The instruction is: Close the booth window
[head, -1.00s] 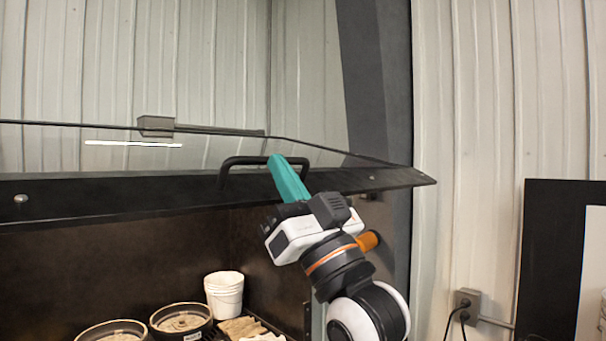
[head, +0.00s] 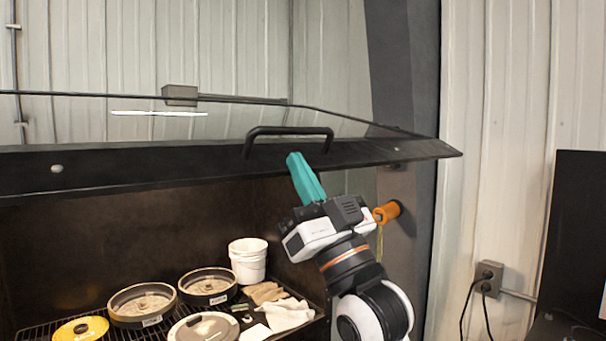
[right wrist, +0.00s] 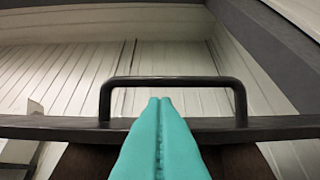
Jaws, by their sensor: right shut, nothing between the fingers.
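The booth window (head: 110,171) is raised, a glass pane in a black frame whose front bar spans the head view above the open booth. A black handle (head: 290,131) stands on that bar, and it also arches across the right wrist view (right wrist: 172,82). My right gripper (head: 296,160) has teal fingers, shut and empty. In the head view its tips are just below the handle, in front of the bar. In the right wrist view the fingers (right wrist: 160,102) point into the handle's opening; I cannot tell whether they touch anything. My left gripper is not in view.
Inside the booth, round pans (head: 207,287), a white bucket (head: 248,262), a yellow disc (head: 80,330) and cloths (head: 288,313) lie on a rack. An orange knob (head: 387,212) is on the post right of my arm. An outlet (head: 488,277) is on the wall.

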